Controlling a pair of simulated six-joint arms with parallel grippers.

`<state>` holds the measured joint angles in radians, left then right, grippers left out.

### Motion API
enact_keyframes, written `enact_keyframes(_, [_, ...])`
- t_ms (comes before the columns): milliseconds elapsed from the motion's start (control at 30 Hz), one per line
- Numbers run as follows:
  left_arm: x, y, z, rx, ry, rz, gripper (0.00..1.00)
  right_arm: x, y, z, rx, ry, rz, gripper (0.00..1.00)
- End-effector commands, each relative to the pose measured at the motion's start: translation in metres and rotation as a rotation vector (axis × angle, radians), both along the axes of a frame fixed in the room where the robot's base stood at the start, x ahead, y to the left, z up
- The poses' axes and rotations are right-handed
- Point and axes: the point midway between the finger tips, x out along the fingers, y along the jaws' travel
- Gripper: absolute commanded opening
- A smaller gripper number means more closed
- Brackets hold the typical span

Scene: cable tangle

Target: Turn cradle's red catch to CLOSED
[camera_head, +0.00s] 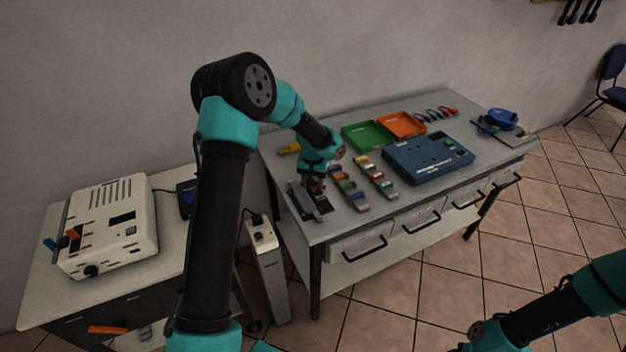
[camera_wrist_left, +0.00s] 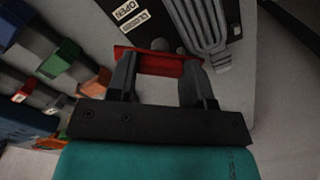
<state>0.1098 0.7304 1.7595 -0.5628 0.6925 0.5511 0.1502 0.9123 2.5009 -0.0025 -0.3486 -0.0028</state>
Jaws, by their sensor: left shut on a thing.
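The cradle (camera_head: 322,208) is a dark plate at the near left corner of the grey bench. In the left wrist view its black base (camera_wrist_left: 148,12) carries OPEN and CLOSED labels (camera_wrist_left: 133,20). The red catch (camera_wrist_left: 158,62) is a red bar at the edge of this base, below the labels. My left gripper (camera_wrist_left: 158,70) is shut on the red catch, with its two dark fingers set apart along the bar. In the head view my left gripper (camera_head: 314,186) is over the cradle and hides the catch. My right gripper is out of frame; only its arm shows at bottom right.
A grey ribbed part (camera_wrist_left: 203,25) lies beside the catch. Rows of coloured connectors (camera_head: 349,190) stand right of the cradle. Beyond are a blue box (camera_head: 428,158), a green tray (camera_head: 367,136) and an orange tray (camera_head: 402,125). A white device (camera_head: 112,225) is on the left table.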

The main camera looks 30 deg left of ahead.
Motion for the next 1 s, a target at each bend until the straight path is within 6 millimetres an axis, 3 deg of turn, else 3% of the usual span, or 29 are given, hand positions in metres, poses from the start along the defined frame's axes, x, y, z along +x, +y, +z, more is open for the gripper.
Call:
enact_keyframes(600, [0.0002, 0.0000, 0.0004, 0.000, -0.001, 0.518, 0.23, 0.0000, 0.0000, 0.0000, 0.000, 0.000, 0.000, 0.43])
enact_keyframes(1000, [0.0002, 0.0000, 0.0004, 0.000, -0.001, 0.715, 0.23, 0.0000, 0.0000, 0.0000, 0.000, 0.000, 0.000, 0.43])
